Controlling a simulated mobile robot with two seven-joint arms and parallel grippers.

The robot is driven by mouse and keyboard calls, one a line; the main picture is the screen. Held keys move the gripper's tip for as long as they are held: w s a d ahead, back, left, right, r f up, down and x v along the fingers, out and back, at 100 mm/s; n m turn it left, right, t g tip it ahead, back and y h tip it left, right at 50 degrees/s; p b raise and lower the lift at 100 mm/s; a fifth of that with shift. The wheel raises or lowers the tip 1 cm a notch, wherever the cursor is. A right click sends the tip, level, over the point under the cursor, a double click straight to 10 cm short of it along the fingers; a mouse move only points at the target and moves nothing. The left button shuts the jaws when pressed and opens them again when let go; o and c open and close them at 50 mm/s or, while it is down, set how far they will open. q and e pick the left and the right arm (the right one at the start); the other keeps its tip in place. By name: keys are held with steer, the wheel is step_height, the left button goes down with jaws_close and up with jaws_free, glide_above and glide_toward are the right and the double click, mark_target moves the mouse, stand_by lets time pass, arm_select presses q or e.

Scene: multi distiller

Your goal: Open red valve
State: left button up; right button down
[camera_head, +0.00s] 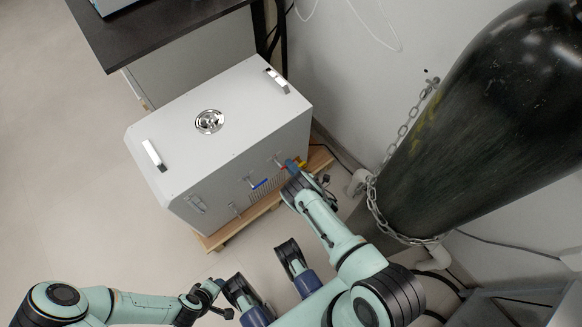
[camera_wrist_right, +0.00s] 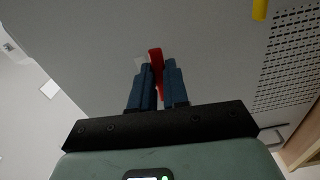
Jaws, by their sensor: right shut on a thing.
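The red valve handle (camera_wrist_right: 156,62) stands out from the grey front panel in the right wrist view. It sits between the blue fingers of my right gripper (camera_wrist_right: 157,84), which are shut on it. In the head view my right gripper (camera_head: 292,168) is at the front of the white distiller box (camera_head: 230,125), near its right end, and mostly covers the red valve. My left gripper (camera_head: 218,285) is low in the head view, apart from the box. Its fingers are too small to tell open from shut.
A blue valve handle (camera_head: 259,184) sits left of my right gripper. A yellow handle (camera_wrist_right: 259,9) shows in the wrist view. A large dark gas cylinder (camera_head: 480,120) with a chain (camera_head: 376,205) stands close on the right. The floor on the left is clear.

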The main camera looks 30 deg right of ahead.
arm_select(q)
steer(key=shift+s+r, duration=0.1)
steer(key=shift+s, duration=0.05)
arm_select(e)
steer(key=shift+s+d+r+n, duration=0.1)
steer(key=shift+n, duration=0.4)
arm_select(q)
steer(key=shift+d, duration=0.1)
arm_select(e)
steer(key=c, duration=1.1)
jaws_free()
arm_select(q)
steer(key=shift+s+d+r+g+p, duration=0.2)
steer(key=shift+s+d+r+p, duration=0.1)
steer(key=shift+s+r+p, duration=0.3)
steer(key=shift+s+d+r+g+p, duration=0.2)
steer(key=shift+s+d+r+p, duration=0.15)
steer(key=shift+s, duration=0.35)
arm_select(e)
steer(key=shift+s+d, duration=0.15)
steer(key=shift+s, duration=1.75)
steer(key=shift+s+d, duration=0.1)
steer(key=shift+s, duration=1.75)
arm_select(q)
steer(key=shift+r, duration=0.15)
arm_select(e)
steer(key=shift+r, duration=0.15)
